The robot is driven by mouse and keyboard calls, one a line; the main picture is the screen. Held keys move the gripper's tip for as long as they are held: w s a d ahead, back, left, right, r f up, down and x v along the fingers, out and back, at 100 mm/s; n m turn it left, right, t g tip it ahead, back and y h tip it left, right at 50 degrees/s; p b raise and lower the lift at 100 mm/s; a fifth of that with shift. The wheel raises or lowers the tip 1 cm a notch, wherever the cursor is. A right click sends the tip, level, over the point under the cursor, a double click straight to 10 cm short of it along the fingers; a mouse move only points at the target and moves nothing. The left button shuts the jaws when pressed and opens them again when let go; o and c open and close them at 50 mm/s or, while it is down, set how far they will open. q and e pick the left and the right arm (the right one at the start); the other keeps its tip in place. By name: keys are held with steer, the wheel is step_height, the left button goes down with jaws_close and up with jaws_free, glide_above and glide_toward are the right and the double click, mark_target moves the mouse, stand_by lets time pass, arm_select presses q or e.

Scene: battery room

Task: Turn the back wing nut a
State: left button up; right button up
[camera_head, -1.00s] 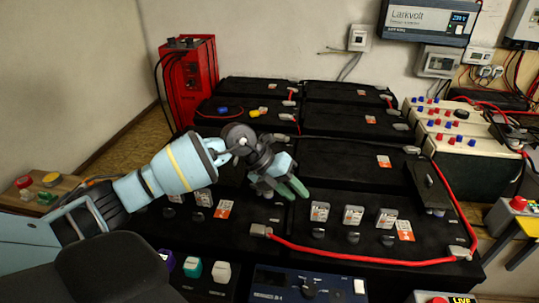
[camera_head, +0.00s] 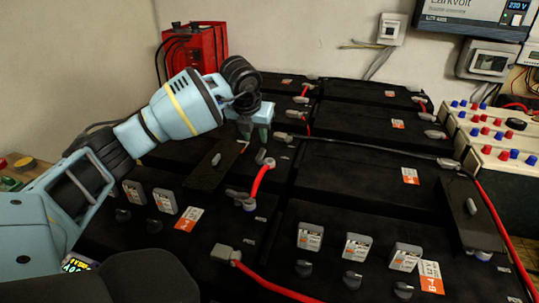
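My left gripper (camera_head: 255,132) points down over the black batteries, just behind the near left battery's back edge. Its two green-tipped fingers stand apart with nothing seen between them. A small grey upright piece (camera_head: 261,157), perhaps the back wing nut, stands just below and in front of the fingertips; it is too small to be sure, and I see no contact. A grey clamp (camera_head: 241,198) with a red cable (camera_head: 263,178) sits nearer on the same battery. Another grey connector (camera_head: 284,137) lies right of the fingers. My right gripper is not in view.
A black cover plate with a grey handle (camera_head: 217,162) lies left of the gripper. Another such cover (camera_head: 468,214) is at the right. Grey tagged blocks (camera_head: 310,236) line the front batteries. A red charger box (camera_head: 195,53) stands at the back left.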

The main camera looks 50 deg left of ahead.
mark_target(260, 153)
arm_select(q)
steer(key=shift+b+x, duration=0.6)
steer(key=shift+x, duration=3.3)
jaws_close()
